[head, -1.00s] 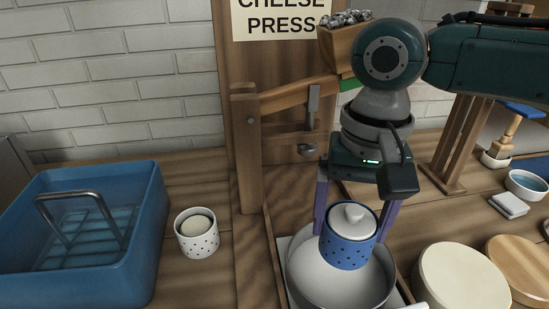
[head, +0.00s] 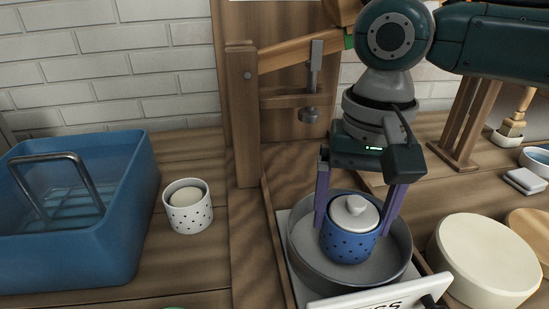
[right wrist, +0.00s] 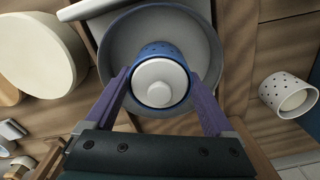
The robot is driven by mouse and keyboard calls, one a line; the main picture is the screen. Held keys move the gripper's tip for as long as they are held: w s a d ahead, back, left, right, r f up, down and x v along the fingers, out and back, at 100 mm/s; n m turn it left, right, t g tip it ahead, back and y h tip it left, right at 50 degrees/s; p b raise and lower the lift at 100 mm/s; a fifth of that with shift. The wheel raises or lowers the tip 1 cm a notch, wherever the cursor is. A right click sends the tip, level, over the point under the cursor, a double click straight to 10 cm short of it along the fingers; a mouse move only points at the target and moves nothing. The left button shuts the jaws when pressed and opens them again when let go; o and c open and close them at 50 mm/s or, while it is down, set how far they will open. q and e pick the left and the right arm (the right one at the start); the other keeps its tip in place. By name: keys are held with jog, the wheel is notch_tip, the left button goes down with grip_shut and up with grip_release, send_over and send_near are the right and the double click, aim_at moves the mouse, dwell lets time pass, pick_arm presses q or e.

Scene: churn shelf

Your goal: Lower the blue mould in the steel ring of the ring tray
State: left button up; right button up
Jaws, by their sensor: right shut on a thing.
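The blue mould (head: 348,244) is a dotted blue cup with a white knobbed lid (head: 354,212). My right gripper (head: 352,222) is shut on it, one purple finger on each side, and holds it upright. The mould is inside the outline of the grey steel ring (head: 300,246) of the ring tray (head: 312,291); whether its base touches the bottom is hidden. In the right wrist view the mould (right wrist: 160,62) sits between the fingers, inside the ring (right wrist: 116,50). My left gripper is not in view.
A white dotted mould (head: 188,212) stands left of the tray, near a blue basin (head: 125,235). The wooden press post (head: 243,120) and its lever stand behind. A pale cheese wheel (head: 482,255) is close on the right.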

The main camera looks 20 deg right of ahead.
jog(key=shift+f, duration=0.15)
dwell(0.6)
jog(key=shift+f, duration=0.45)
dwell(0.3)
jog(key=o, duration=1.1)
jog(key=shift+c, duration=0.2)
